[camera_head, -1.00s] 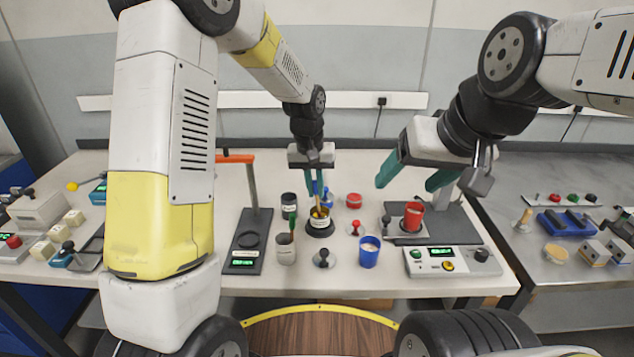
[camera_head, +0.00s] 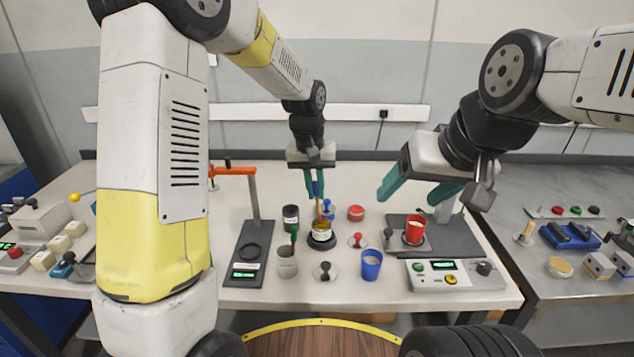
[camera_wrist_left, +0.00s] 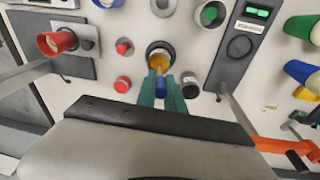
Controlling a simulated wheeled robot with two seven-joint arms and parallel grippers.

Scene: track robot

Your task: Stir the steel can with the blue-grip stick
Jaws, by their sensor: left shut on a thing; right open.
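My left gripper (camera_head: 316,190) is shut on the blue-grip stick (camera_head: 319,207) and holds it upright. The stick's thin brown shaft points down at the mouth of a labelled can (camera_head: 321,235) on a round dark base. How deep its tip sits is unclear. In the left wrist view the can (camera_wrist_left: 160,49) shows a yellow-orange inside, just beyond the fingertips (camera_wrist_left: 161,78), with the blue grip (camera_wrist_left: 161,88) between them. A grey can (camera_head: 287,267) with a green-handled stick stands to the front left. My right gripper (camera_head: 412,195) is open and empty above the table's right part.
A dark canister (camera_head: 290,217) and a red-lidded pot (camera_head: 356,213) stand behind. A blue cup (camera_head: 371,266) is at front right. A red cup (camera_head: 415,231) stands on a device at right. A scale with an orange-armed post (camera_head: 253,198) is left.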

